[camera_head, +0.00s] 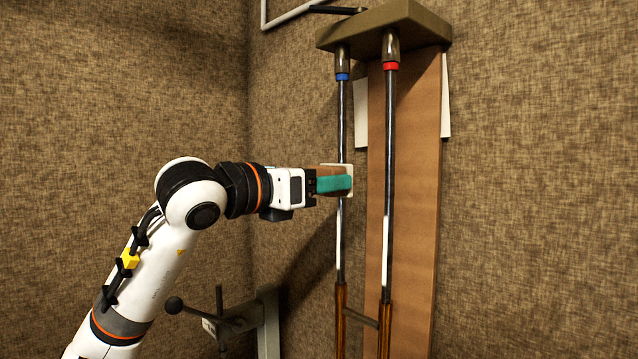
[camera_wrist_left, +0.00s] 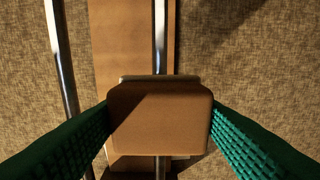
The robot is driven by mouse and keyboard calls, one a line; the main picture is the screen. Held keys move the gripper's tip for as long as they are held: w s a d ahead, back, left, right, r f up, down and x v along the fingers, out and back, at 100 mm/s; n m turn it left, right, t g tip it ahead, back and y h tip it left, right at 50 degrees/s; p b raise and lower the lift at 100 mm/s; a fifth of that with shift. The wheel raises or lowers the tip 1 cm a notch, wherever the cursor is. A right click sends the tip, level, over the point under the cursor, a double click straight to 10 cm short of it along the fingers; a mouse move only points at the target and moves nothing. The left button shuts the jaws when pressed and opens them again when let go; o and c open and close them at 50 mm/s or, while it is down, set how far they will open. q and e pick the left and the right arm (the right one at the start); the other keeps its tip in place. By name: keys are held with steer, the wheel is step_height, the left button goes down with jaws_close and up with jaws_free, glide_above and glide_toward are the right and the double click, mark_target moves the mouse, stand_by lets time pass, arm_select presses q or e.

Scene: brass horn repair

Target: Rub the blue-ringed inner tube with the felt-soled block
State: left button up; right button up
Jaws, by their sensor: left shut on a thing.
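The inner tube with the blue ring (camera_head: 342,77) is a thin shiny steel tube (camera_head: 342,120), hanging upright from a bracket. My left gripper (camera_head: 333,184), with green ribbed fingers, is shut on the felt-soled block (camera_wrist_left: 160,120), a brown wooden block. The block's pale sole faces the blue-ringed tube around its middle height and appears against it. Whether it truly touches is hard to tell. In the left wrist view the block sits between both fingers and hides part of a steel tube (camera_wrist_left: 160,35) behind it. My right gripper is out of view.
A parallel tube with a red ring (camera_head: 391,66) hangs just to the right, before a brown board (camera_head: 415,180). Both hang from an olive bracket (camera_head: 420,25). A dark-knobbed grey fixture (camera_head: 268,325) stands low, below my left arm. Textured walls surround the corner.

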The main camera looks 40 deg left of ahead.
arm_select(q)
steer(key=shift+r+p, duration=0.4)
steer(key=shift+r, duration=0.4)
steer(key=shift+w+f, duration=0.1)
step_height(320, 180, down, 4)
steer(key=b, duration=0.4)
steer(key=shift+f, duration=0.1)
steer(key=shift+s+a+b, duration=0.15)
steer(key=shift+s+b, duration=0.45)
steer(key=shift+s, duration=0.85)
steer(key=shift+s+a+b, duration=0.1)
steer(key=shift+s+b, duration=0.45)
steer(key=shift+s, duration=0.85)
